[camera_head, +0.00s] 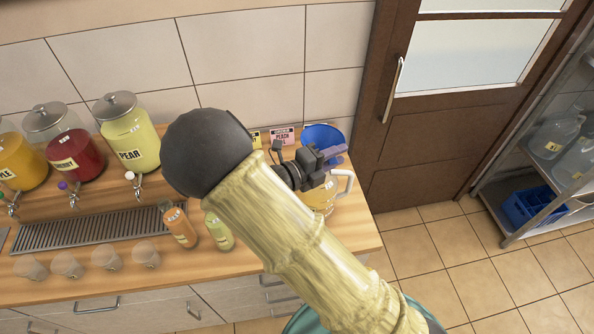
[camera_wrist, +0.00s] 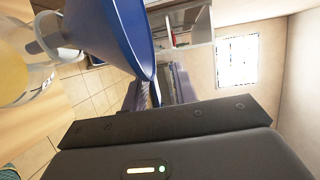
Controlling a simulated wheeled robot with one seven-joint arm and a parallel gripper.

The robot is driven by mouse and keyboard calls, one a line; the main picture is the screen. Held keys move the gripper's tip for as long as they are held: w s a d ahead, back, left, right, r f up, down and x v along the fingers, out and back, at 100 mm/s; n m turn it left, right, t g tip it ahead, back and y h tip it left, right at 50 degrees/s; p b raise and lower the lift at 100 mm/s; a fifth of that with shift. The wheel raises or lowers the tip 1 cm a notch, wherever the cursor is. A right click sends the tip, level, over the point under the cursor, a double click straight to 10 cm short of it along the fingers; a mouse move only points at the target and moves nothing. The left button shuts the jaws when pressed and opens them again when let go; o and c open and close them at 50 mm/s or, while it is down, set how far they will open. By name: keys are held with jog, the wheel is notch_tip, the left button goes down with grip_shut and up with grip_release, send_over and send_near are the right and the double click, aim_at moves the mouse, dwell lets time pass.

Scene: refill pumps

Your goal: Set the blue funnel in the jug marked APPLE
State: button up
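The blue funnel (camera_head: 322,134) is at the right end of the counter, by the wall, wide mouth up. In the wrist view the funnel (camera_wrist: 112,35) fills the upper left, and its rim lies between the fingers of my gripper (camera_wrist: 158,92). In the head view my gripper (camera_head: 332,157) is in front of the funnel, shut on its rim. A jug (camera_head: 322,198) of pale yellow liquid with a white handle stands below the gripper. It also shows at the left edge of the wrist view (camera_wrist: 18,70).
A pink PEACH card (camera_head: 283,137) is by the wall behind the jug. Dispensers, including PEAR (camera_head: 130,140), stand to the left. An orange bottle (camera_head: 180,226), a green bottle (camera_head: 219,231) and several cups are on the counter (camera_head: 190,264). A shelf rack (camera_head: 545,190) stands right.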

jog(key=b+v, duration=0.4)
jog(key=v, duration=1.1)
jog(key=shift+s+a, duration=0.2)
jog(key=shift+s, duration=0.05)
jog(key=shift+r, duration=0.1)
jog(key=s+d+f+n+g+y+b, duration=0.1)
jog(key=d+n+y, duration=0.3)
jog(key=d+n, duration=0.4)
jog(key=s+d+f+n+g+y+b, duration=0.1)
jog(key=d+f+n+g+y, duration=0.2)
jog(key=d+n, duration=0.4)
jog(key=s+d+f+n+g+y+b, duration=0.1)
jog(key=d+n+y, duration=0.5)
jog(key=n, duration=0.7)
notch_tip(320, 180, down, 2)
jog(key=s+d+g, duration=0.1)
jog(key=d+g, duration=0.1)
jog(key=shift+d+n+g+y, duration=0.3)
jog(key=shift+d+g+y, duration=0.05)
jog(key=shift+g+y, duration=0.05)
jog(key=shift+f, duration=0.1)
